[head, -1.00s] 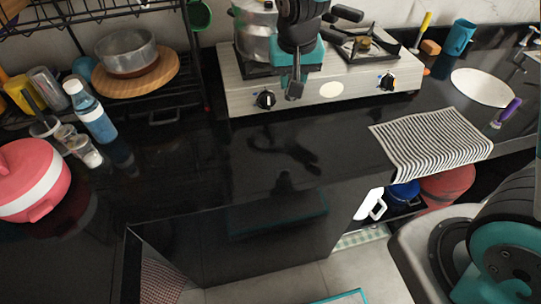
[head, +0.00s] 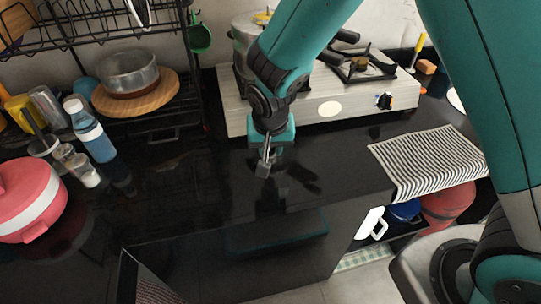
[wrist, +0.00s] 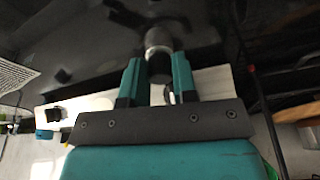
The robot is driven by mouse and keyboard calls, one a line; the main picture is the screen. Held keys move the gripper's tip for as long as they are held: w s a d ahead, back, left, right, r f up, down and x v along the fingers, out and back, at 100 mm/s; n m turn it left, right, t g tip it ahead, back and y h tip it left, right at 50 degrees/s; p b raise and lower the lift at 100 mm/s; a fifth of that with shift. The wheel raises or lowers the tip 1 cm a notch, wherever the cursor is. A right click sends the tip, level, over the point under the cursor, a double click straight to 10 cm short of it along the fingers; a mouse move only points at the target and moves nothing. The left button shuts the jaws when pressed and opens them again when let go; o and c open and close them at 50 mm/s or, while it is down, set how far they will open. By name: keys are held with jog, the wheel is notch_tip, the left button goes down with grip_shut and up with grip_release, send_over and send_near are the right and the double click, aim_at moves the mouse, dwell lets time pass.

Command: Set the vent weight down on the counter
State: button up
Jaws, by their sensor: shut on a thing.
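The vent weight (head: 263,171) is a small grey metal piece held at the tip of my gripper (head: 267,154). In the wrist view the vent weight (wrist: 158,42) shows as a round metal end between the two teal fingers of my gripper (wrist: 157,72), which is shut on it. Both are over the black, glossy counter (head: 205,195), in front of the stove. I cannot tell whether the weight touches the counter or hangs just above it. My fingers hide part of the weight.
A stove (head: 320,107) with a metal pot (head: 243,32) stands behind. A striped cloth (head: 425,160) hangs over the front edge at right. A red-and-white pot (head: 28,198), a blue bottle (head: 92,135) and small jars stand at left. The counter around my gripper is clear.

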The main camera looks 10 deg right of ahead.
aim_at(270, 154)
jog(key=shift+f, duration=2.1)
jog(key=shift+f, duration=0.1)
jog(key=o, duration=0.8)
jog(key=d+b+v, duration=0.1)
jog(key=v, duration=1.1)
jog(key=s+d+r+n+g+y, duration=0.1)
jog(key=s+r+n, duration=0.3)
jog(key=s, duration=0.5)
jog(key=s+d+r+n+g+y, duration=0.1)
jog(key=s+r+n, duration=0.4)
jog(key=s, duration=0.5)
notch_tip(270, 154, up, 3)
jog(key=d+y, duration=0.1)
jog(key=y, duration=0.1)
jog(key=shift+s+f+g+y, duration=0.15)
jog(key=shift+s+g+y, duration=0.1)
jog(key=shift+g+y, duration=0.15)
